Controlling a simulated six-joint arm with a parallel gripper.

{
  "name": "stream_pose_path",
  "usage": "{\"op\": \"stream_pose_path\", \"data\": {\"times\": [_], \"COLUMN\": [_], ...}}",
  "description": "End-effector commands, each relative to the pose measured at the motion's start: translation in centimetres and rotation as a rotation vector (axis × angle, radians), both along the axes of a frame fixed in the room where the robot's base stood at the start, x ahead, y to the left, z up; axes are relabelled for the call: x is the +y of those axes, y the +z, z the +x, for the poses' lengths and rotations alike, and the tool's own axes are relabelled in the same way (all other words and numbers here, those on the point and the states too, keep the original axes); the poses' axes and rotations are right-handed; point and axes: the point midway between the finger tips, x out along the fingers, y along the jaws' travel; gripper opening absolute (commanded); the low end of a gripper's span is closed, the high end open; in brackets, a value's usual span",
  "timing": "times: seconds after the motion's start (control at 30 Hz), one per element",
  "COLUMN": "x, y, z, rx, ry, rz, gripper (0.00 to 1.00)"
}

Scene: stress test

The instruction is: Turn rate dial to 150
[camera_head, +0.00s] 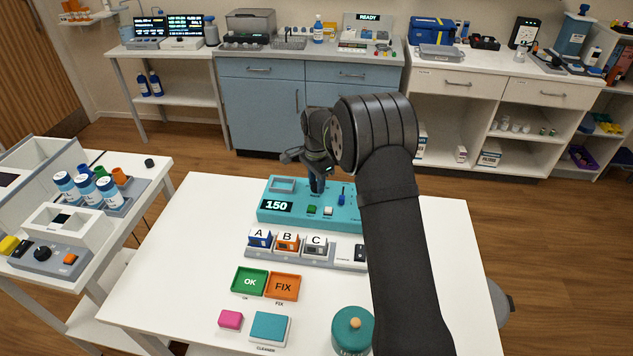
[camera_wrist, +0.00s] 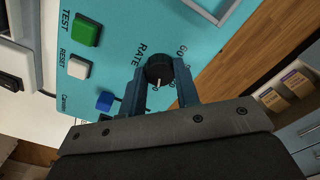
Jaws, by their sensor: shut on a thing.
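The teal device (camera_head: 347,219) stands at the back of the white table, and its display (camera_head: 277,206) reads 150. The black rate dial (camera_wrist: 159,68) shows in the wrist view between my gripper's fingers, beside the word RATE, with a white pointer line toward the bottom of the picture. My gripper (camera_wrist: 162,86) is shut on the dial, one blue finger on each side. In the head view my gripper (camera_head: 317,184) reaches down onto the device's panel and hides the dial. Part of the dial's scale is covered by the right finger.
On the panel are a green TEST button (camera_wrist: 86,30), a white RESET button (camera_wrist: 78,67) and a blue lever (camera_wrist: 105,101). In front stand blocks A, B and C (camera_head: 288,242), a green OK tray (camera_head: 235,287) and an orange FIX tray (camera_head: 297,291). A teal jar (camera_head: 352,338) stands at the front.

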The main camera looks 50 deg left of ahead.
Motion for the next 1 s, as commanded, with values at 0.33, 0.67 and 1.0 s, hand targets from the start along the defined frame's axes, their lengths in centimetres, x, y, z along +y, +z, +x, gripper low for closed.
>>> {"op": "stream_pose_path", "data": {"times": [0.33, 0.67, 1.0], "x": [0.0, 0.0, 0.1], "y": [0.0, 0.6, 7.5], "z": [0.0, 0.0, 0.0], "rx": [0.000, -0.001, -0.002], "ry": [0.000, 0.001, 0.001], "rz": [0.001, 0.002, 0.005], "gripper": [0.51, 0.51, 0.51]}}
